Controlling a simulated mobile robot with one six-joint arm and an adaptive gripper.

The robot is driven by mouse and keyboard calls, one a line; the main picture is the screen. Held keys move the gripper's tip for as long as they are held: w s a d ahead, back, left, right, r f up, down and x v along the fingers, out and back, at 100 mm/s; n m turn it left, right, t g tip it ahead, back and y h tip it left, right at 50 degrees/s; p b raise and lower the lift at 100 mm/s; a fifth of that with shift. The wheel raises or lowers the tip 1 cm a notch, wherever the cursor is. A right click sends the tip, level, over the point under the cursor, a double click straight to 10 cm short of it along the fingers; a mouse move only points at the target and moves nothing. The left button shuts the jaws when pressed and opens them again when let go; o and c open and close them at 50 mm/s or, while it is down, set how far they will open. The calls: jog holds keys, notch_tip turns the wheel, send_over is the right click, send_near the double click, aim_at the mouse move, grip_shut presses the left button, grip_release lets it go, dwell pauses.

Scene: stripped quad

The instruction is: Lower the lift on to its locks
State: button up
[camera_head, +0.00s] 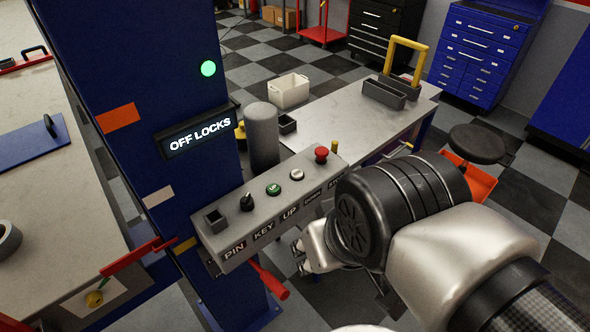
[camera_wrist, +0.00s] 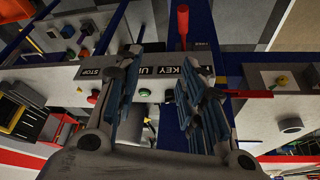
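The control box (camera_head: 255,215) is fixed to the blue lift column (camera_head: 140,90). It has a PIN socket (camera_head: 214,221), a black KEY switch (camera_head: 247,202), a green UP button (camera_head: 273,189), a white button (camera_head: 297,174) and a red STOP button (camera_head: 321,154). The display (camera_head: 197,138) reads OFF LOCKS. A red lever (camera_head: 270,282) sticks out below the box; it shows in the wrist view (camera_wrist: 183,25). My gripper (camera_wrist: 160,72) is open and empty, its fingers apart in front of the box. In the head view my arm hides most of it. One finger covers a label between STOP and UP.
A green lamp (camera_head: 208,68) glows on the column. A second red lever (camera_head: 135,258) projects at the column's left. A stool (camera_head: 477,143) stands right.

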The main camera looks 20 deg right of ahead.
grip_shut()
dwell(1.4)
